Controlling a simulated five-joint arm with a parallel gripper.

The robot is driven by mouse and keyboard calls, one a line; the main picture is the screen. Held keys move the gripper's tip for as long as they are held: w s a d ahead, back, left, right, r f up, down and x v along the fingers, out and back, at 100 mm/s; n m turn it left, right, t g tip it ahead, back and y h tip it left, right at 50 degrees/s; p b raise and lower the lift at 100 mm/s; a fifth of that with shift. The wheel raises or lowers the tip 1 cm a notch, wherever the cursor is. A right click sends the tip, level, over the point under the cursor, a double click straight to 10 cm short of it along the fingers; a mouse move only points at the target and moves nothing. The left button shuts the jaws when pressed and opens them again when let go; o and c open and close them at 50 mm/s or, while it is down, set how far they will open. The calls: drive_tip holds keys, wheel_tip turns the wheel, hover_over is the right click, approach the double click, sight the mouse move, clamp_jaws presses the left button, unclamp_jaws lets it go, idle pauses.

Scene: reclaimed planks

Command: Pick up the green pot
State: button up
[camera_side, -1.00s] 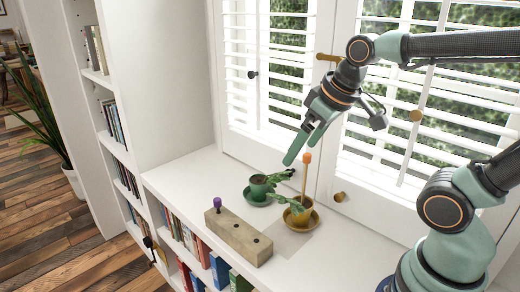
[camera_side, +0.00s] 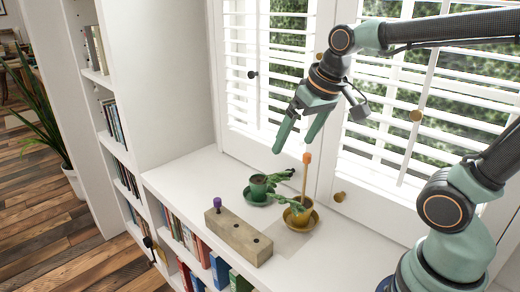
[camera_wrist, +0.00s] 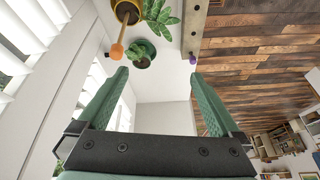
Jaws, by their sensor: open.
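The green pot (camera_side: 258,188) holds a small leafy plant and stands upright in a green saucer on the white shelf top. In the wrist view the green pot (camera_wrist: 142,62) shows just beyond the fingertips, nearer the left finger. My gripper (camera_side: 292,147) is open and empty, above and slightly right of the green pot in the side view, fingers pointing down and apart from it. The wrist view shows both fingers of my gripper (camera_wrist: 159,73) spread with nothing between them.
A yellow pot (camera_side: 299,216) with a plant and an orange-tipped stick (camera_side: 307,160) stands close right of the green pot, its leaves reaching toward it. A wooden block (camera_side: 238,237) with a purple-topped peg (camera_side: 217,202) lies in front. Shuttered windows (camera_side: 285,75) stand behind.

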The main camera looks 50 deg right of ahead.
drive_tip(key=w+d+f+m+g, duration=0.25)
drive_tip(key=w+m, duration=0.25)
drive_tip(key=w, duration=0.5)
drive_tip(key=m+g, duration=0.2)
drive_tip(key=m, duration=0.2)
hover_over(259, 181)
wheel_tip(259, 181, down, 9)
drive_tip(key=f, duration=0.4)
drive_tip(key=a+f, duration=0.1)
drive_tip(key=f, duration=0.1)
drive_tip(key=shift+s+f, duration=0.1)
drive_tip(key=shift+f, duration=0.1)
drive_tip(key=shift+s+d+f, duration=0.1)
drive_tip(key=shift+f, duration=1.25)
drive_tip(key=shift+s+d+f, duration=0.1)
drive_tip(key=shift+f, duration=1.2)
drive_tip(key=shift+r, duration=0.1)
clamp_jaws()
